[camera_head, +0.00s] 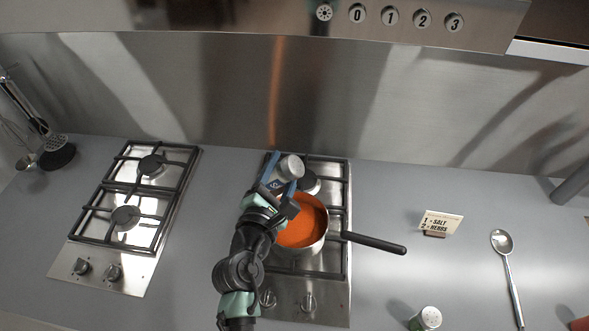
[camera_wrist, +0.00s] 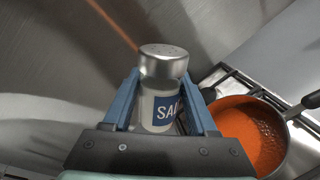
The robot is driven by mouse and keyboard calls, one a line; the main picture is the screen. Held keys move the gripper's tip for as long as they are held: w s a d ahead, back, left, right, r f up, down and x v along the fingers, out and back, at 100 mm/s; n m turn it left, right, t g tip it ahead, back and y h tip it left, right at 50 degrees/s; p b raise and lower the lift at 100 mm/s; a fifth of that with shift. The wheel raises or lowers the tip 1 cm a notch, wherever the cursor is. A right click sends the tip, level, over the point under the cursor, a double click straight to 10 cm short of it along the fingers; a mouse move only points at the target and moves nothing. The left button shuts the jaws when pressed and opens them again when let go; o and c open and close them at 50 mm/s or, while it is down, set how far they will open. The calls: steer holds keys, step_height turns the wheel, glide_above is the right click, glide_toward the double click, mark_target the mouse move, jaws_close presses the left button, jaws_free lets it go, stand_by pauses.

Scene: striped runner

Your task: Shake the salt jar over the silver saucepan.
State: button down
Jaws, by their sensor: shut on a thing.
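The salt jar (camera_wrist: 161,92) has a silver perforated cap and a blue label that reads "SA". It stands between the blue fingers of my gripper (camera_wrist: 162,108), which is shut on it. In the head view the jar (camera_head: 291,166) is held above the back left of the right hob, with its cap up and leaning to the right. The silver saucepan (camera_head: 318,242) holds orange-red sauce and sits on the right hob. It also shows at the right of the wrist view (camera_wrist: 283,146). My gripper (camera_head: 283,175) is behind and left of the pan's middle; my arm covers the pan's left side.
The pan's black handle (camera_head: 375,243) points right. A card (camera_head: 441,222) lists salt and herbs. A second shaker (camera_head: 427,318) and a spoon (camera_head: 507,270) are at the right. An empty hob (camera_head: 130,200) is at the left. The steel back wall (camera_head: 230,95) is close behind my gripper.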

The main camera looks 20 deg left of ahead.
steer(key=f+m+b, duration=0.2)
steer(key=f+b, duration=0.1)
steer(key=shift+s+a+f+m+y+b, duration=0.15)
steer(key=shift+a+f+m+y+b, duration=0.15)
steer(key=shift+m, duration=0.1)
steer(key=shift+r+m+g, duration=0.3)
steer(key=shift+m+g, duration=0.1)
steer(key=shift+m, duration=0.2)
steer(key=m+y, duration=0.1)
steer(key=m, duration=0.2)
steer(key=shift+a+f, duration=0.15)
steer(key=shift+r+m+y+p, duration=0.4)
steer(key=shift+r+m+p, duration=0.05)
steer(key=shift+m+p, duration=0.15)
steer(key=m+p, duration=0.1)
steer(key=m, duration=0.1)
steer(key=shift+m+g+y, duration=0.3)
steer(key=shift+m+y, duration=0.1)
